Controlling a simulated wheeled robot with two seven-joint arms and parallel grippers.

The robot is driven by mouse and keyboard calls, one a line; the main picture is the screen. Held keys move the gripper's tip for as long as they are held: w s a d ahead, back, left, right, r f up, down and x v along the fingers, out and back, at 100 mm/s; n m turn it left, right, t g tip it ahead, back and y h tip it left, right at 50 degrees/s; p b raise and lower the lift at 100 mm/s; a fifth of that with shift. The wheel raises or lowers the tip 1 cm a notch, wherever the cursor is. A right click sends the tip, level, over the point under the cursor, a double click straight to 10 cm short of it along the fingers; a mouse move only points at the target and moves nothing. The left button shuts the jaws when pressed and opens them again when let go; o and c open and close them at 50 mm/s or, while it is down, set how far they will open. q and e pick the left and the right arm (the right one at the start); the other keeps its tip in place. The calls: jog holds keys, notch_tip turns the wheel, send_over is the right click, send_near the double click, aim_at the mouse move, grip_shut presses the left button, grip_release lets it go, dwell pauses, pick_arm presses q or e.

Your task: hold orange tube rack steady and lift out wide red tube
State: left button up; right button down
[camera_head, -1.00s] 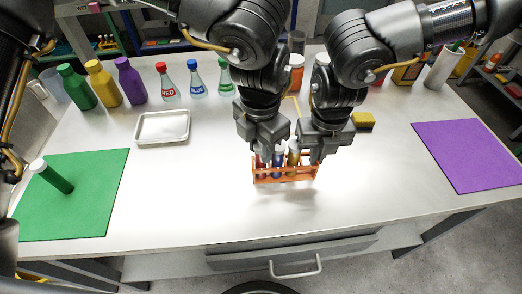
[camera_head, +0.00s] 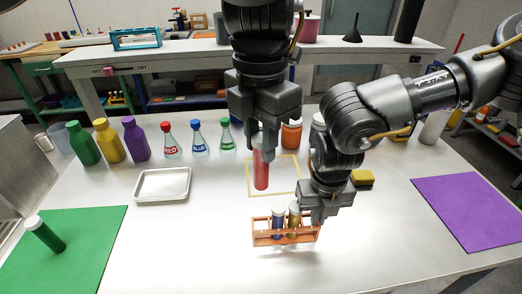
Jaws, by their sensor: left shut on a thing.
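The wide red tube (camera_head: 261,173) hangs upright in my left gripper (camera_head: 264,138), clear above the table and the rack. The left jaws are shut around its upper part. The orange tube rack (camera_head: 285,239) stands on the table in front. A blue tube (camera_head: 278,223) and a yellow tube (camera_head: 294,217) stand in it, and its left side is empty. My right gripper (camera_head: 316,216) is at the rack's right end, pointing down. Its fingertips overlap the rack there, and I cannot tell whether they grip it.
A yellow square outline (camera_head: 288,190) lies behind the rack. A metal tray (camera_head: 162,184) is at left, a yellow sponge (camera_head: 362,178) at right. Green (camera_head: 80,250) and purple (camera_head: 468,205) mats flank the table. Bottles and flasks line the back. A green tube (camera_head: 46,236) is on the green mat.

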jog(key=c, duration=1.5)
grip_release()
jog(key=shift+c, duration=0.2)
